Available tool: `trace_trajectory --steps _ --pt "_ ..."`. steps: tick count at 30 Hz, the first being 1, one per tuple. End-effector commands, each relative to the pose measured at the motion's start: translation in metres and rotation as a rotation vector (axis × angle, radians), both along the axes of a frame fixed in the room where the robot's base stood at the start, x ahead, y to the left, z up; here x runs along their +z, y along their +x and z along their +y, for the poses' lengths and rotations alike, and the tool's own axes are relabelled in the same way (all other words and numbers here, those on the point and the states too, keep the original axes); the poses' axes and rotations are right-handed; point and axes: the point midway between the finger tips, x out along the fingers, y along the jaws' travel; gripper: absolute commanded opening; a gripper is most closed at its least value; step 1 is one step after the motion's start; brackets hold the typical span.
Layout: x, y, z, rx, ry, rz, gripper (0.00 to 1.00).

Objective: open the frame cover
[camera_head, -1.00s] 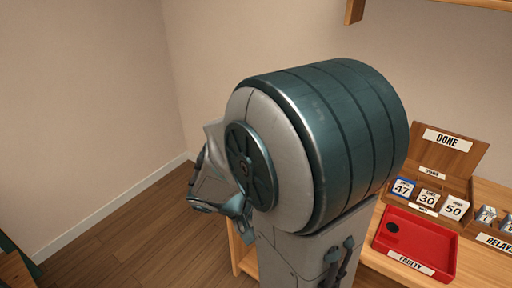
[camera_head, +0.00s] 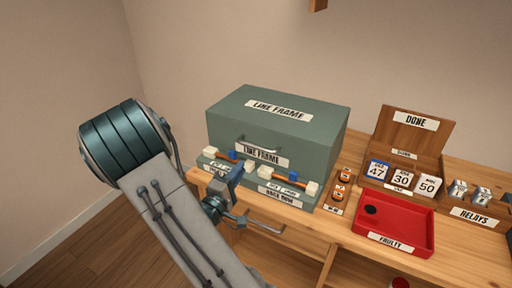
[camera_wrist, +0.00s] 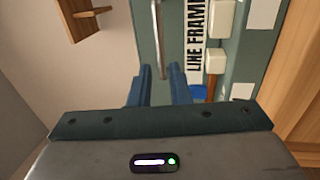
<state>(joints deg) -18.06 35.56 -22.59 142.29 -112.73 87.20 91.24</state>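The line frame (camera_head: 230,112) is a grey-green box on the bench with a closed cover and "LINE FRAME" labels on its top and front. A metal bar handle (camera_head: 259,145) sits on the cover's front. It also shows in the wrist view (camera_wrist: 157,35), running lengthwise just ahead of my fingers. My gripper (camera_head: 236,172) is low in front of the box, below and left of the handle. In the wrist view its two blue fingers (camera_wrist: 160,80) stand apart with a gap and nothing held between them. The handle's near end appears close to that gap; contact cannot be told.
White and blue connectors with orange cords (camera_head: 285,181) line the ledge below the cover. To the right are a small wooden block with orange parts (camera_head: 340,187), a red FAULTY tray (camera_head: 395,240), a wooden DONE box (camera_head: 414,134) with number cards, and a RELAYS box (camera_head: 474,217).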

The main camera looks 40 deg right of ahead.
Motion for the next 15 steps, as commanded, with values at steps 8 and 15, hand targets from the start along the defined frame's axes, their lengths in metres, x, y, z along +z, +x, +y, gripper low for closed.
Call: trace_trajectory --steps 8,15 --pt "0.013 0.022 -0.057 -0.005 -0.001 0.001 0.17" --pt "0.019 0.036 -0.089 -0.004 0.000 0.000 0.17"
